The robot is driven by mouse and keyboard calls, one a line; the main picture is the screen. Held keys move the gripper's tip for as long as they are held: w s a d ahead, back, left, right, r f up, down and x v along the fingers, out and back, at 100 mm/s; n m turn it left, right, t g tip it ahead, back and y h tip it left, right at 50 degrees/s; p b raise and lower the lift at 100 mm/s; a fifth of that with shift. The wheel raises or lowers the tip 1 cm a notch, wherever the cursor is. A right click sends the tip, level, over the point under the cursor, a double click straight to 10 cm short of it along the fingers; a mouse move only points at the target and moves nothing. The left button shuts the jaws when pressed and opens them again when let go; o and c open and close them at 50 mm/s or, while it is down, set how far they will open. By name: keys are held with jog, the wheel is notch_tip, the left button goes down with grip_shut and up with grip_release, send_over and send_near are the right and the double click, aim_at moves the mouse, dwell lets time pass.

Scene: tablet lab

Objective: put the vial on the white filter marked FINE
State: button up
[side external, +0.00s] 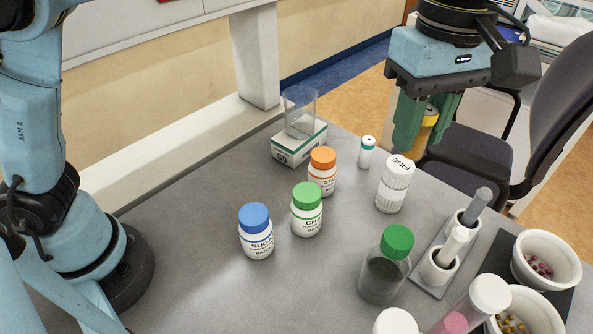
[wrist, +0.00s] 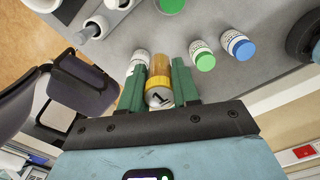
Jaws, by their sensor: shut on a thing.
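My gripper (side external: 422,140) has green fingers shut on an amber vial (side external: 428,122), held in the air at the table's far right edge. In the wrist view the amber vial (wrist: 158,80) is between the fingers (wrist: 160,92), its grey end marked with a 1. The white filter marked FINE (side external: 393,186) stands upright on the table, below and a little left of my gripper in the side view. In the wrist view a white ribbed thing, likely this filter (wrist: 139,62), shows behind the vial, partly hidden by it and a finger.
A holder with grey and white rods (side external: 437,270) is at right. Green-capped (side external: 307,212) and blue-capped (side external: 256,234) jars stand left.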

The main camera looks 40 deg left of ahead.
jog(key=d, duration=0.1)
send_over(401, 164)
notch_tip(401, 164, down, 7)
jog(key=shift+f, duration=2.25)
jog(key=shift+f, duration=0.15)
jog(key=o, duration=1)
